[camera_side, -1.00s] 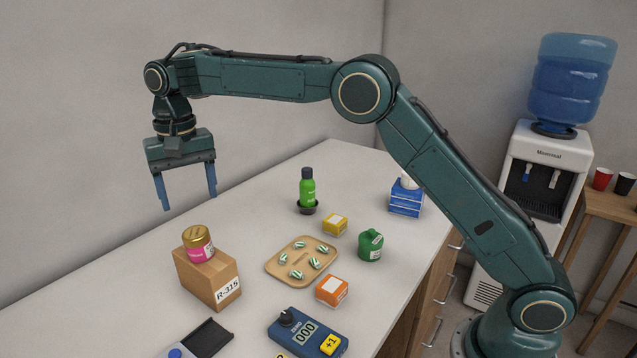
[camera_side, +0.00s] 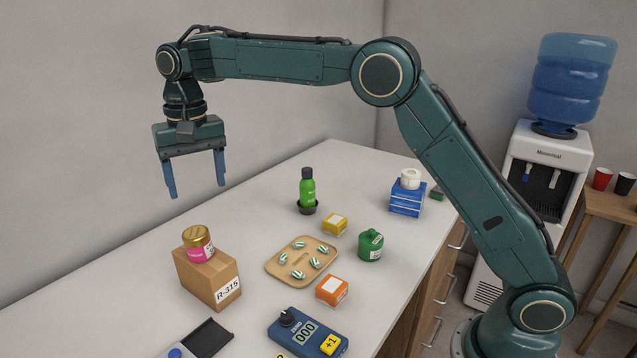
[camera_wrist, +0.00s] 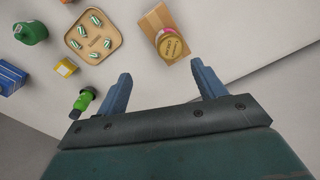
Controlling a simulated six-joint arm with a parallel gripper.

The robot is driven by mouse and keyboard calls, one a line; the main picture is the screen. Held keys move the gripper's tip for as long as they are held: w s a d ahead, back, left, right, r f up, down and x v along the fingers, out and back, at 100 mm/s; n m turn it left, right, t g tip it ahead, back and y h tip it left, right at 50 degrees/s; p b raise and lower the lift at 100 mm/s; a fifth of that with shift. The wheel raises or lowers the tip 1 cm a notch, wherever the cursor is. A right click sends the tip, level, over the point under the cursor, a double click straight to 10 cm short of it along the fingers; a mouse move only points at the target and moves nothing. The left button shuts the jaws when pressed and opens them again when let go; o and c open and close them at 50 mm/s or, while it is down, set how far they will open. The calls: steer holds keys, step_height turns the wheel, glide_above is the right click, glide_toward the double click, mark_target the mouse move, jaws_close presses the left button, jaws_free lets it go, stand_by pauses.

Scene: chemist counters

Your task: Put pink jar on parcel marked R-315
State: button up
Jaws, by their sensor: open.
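The pink jar (camera_side: 199,253) with a gold lid stands upright on top of the brown cardboard parcel marked R-315 (camera_side: 196,281). In the wrist view the jar's gold lid (camera_wrist: 171,46) shows from above, over the parcel (camera_wrist: 154,20). My gripper (camera_side: 197,195) is open and empty. It hangs above the counter, clear of the jar and higher than it. In the wrist view my gripper's fingers (camera_wrist: 160,76) are apart with nothing between them, and the jar lies beyond their tips.
A tray of striped capsules (camera_side: 277,268), a yellow box (camera_side: 335,225), an orange box (camera_side: 332,290) and a green jar (camera_side: 370,245) stand right of the parcel. A green bottle (camera_side: 307,190) stands behind. A blue counter device (camera_side: 306,334) is in front.

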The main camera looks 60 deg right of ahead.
steer(key=s+d+r+n+t, duration=0.1)
steer(key=s+d+r, duration=0.3)
steer(key=s, duration=0.4)
steer(key=s+d+r+n+t, duration=0.1)
steer(key=s+d+r+t, duration=0.1)
steer(key=s+d+r, duration=0.5)
steer(key=s+d+f+n+t, duration=0.1)
steer(key=s+f, duration=0.4)
steer(key=s, duration=0.6)
steer(key=s+d+f+n+t, duration=0.1)
steer(key=s+f, duration=0.4)
steer(key=s, duration=0.5)
steer(key=shift+s+d+f, duration=0.15)
steer(key=shift+s+d, duration=0.2)
